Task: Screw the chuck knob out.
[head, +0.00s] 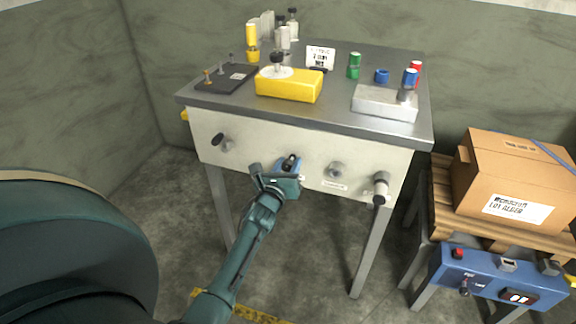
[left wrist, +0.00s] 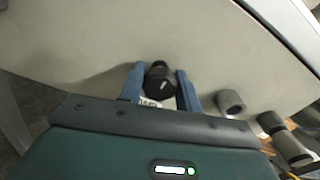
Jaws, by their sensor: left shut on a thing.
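The black chuck knob (left wrist: 160,82) sits on the pale front panel (head: 230,150) of the bench. My left gripper (head: 289,163) is at the panel, with its two blue fingers on either side of the knob and shut on it. In the left wrist view the gripper (left wrist: 160,88) has a finger at the knob's left and right. The knob (head: 291,160) shows only partly in the head view, between the fingers. A small label below the knob is partly hidden by my gripper. My right gripper is not in view.
Other panel fittings are a dark knob (head: 218,140) at left, a grey round fitting (head: 336,169) and a grey cylinder (head: 380,187) at right. The bench top holds a yellow block (head: 290,88) and a grey block (head: 385,103). A cardboard box (head: 510,180) stands at right.

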